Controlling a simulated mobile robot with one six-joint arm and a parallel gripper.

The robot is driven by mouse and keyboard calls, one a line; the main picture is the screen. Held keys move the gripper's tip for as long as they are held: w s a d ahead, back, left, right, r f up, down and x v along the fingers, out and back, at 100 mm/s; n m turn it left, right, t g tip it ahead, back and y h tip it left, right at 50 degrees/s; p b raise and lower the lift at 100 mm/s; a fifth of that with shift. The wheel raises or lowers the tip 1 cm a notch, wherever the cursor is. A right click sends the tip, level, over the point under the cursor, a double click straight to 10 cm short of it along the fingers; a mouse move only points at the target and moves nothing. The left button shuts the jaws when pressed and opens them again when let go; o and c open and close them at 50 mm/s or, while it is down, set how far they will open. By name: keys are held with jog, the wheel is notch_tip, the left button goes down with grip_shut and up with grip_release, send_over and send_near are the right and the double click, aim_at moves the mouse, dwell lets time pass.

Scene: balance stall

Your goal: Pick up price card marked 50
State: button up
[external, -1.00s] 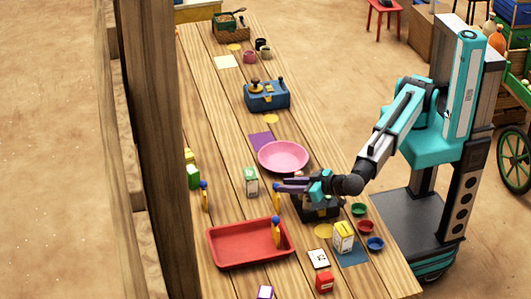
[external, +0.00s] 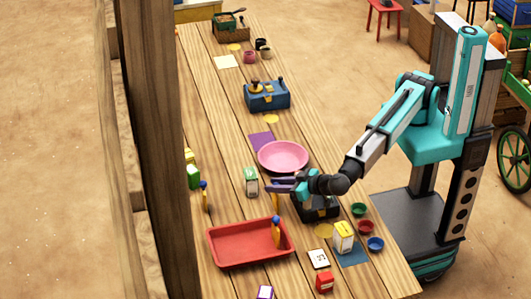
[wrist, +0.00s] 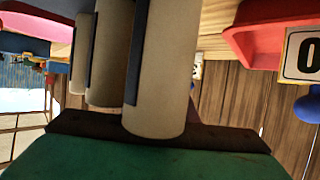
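Several yellow upright cards with blue knobs stand on the table. One (external: 277,202) is right under my gripper, another (external: 276,234) stands at the red tray's right end, and a third (external: 205,197) is at the left edge. Their numbers are not readable in the external view. In the wrist view a card (wrist: 302,55) is cut off at the right edge; only a black 0 shows, so I cannot confirm 50. My gripper (external: 281,186) has its purple fingers apart, by the middle card's top; contact is unclear.
The red tray (external: 225,258) lies in front and the pink plate (external: 283,155) behind. A dark scale-like device (external: 318,208) stands below my wrist. A white-green carton (external: 251,182) stands left of the gripper. Small bowls (external: 366,227) and a yellow-white box (external: 343,237) are at right.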

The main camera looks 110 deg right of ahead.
dwell(0.3)
grip_shut()
jog(key=shift+r, duration=0.1)
jog(key=shift+r+b, duration=0.9)
jog(key=shift+r, duration=4)
